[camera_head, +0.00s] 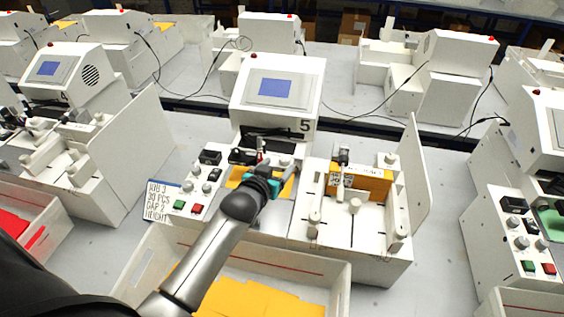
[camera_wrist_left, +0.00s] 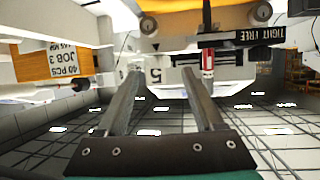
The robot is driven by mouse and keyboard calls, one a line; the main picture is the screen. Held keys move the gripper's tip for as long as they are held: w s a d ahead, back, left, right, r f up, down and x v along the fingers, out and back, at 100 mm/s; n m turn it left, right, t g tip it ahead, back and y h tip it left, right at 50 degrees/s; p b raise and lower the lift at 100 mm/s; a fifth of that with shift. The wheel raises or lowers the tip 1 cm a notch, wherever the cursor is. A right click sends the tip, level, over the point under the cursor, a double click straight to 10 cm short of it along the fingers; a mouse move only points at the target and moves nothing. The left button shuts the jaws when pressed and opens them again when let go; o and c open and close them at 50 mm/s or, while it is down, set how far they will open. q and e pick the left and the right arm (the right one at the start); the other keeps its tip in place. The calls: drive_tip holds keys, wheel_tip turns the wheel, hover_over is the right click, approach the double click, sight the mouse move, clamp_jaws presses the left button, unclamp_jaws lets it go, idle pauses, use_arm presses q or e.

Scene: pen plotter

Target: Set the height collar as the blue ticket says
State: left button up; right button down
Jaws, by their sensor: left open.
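The blue-edged ticket (camera_head: 161,201) lies left of machine 5's button panel in the head view. It seems to read JOB 3, a PCS line, GAP 2 and HEIGHT; no height value is legible. A slim upright part with red and white (camera_head: 261,152) stands at the machine front, and a red and white part on a dark rod (camera_wrist_left: 207,62) shows in the wrist view. I cannot tell whether this is the height collar. My left gripper (camera_head: 284,179) is open and empty beside it, over the orange sheet. The wrist view shows its fingers (camera_wrist_left: 162,75) apart. My right gripper is not in view.
A TIGHT FREE label (camera_wrist_left: 263,35) is near the rod. Machine 5's screen housing (camera_head: 277,90) rises behind. A white side panel (camera_head: 414,175) stands at right. A bin (camera_head: 330,273) with orange sheets is in front. Other similar machines stand on both sides and behind.

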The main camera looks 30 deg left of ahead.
sight(283, 161)
use_arm(q)
drive_tip(key=shift+x, duration=1.9)
clamp_jaws()
